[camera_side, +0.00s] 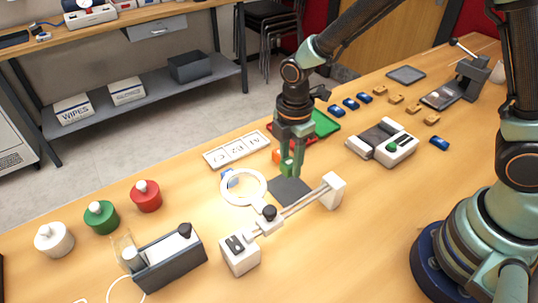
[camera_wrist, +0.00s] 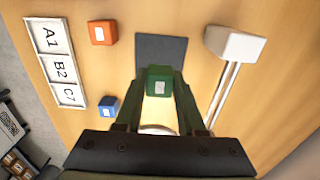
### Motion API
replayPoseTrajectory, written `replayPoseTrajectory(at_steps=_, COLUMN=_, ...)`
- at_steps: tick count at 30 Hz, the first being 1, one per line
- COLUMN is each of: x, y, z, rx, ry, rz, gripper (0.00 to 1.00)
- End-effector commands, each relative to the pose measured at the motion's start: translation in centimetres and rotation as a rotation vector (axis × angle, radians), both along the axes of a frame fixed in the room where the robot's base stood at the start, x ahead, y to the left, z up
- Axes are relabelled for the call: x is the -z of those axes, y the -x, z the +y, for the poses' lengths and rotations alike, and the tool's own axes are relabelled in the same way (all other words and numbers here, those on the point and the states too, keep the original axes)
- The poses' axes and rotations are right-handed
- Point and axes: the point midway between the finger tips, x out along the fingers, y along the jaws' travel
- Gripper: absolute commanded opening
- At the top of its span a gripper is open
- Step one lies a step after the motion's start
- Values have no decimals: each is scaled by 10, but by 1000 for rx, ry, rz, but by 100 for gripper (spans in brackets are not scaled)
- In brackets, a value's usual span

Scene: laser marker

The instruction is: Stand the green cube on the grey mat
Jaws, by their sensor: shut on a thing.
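The green cube (camera_wrist: 160,80) has a pale patch on its face and is held between the fingers of my gripper (camera_wrist: 158,98). In the side view the cube (camera_side: 287,165) shows at the fingertips of my gripper (camera_side: 290,168), over or near the back left edge of the grey mat (camera_side: 293,191). The mat (camera_wrist: 161,50) shows beyond the cube in the wrist view, dark, flat and empty where visible. I cannot tell how high the cube is above the mat or table.
An orange cube (camera_wrist: 103,35) and a blue cube (camera_wrist: 107,106) lie near the labelled card strip (camera_wrist: 56,62). A white ring (camera_side: 243,187) and a rail with a white end block (camera_side: 333,190) stand close to the mat. Green and red trays (camera_side: 325,124) are behind.

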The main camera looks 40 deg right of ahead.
Motion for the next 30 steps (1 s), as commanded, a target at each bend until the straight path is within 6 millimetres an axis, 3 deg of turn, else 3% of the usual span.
replayPoseTrajectory(at_steps=14, x=49, y=0, z=0, rx=0, ry=1, rz=2, gripper=0)
replayPoseTrajectory(at_steps=27, x=54, y=0, z=0, rx=0, ry=0, rz=0, gripper=0)
replayPoseTrajectory(at_steps=28, x=54, y=0, z=0, rx=0, ry=0, rz=0, gripper=50)
replayPoseTrajectory(at_steps=30, x=53, y=0, z=0, rx=0, ry=0, rz=0, gripper=68)
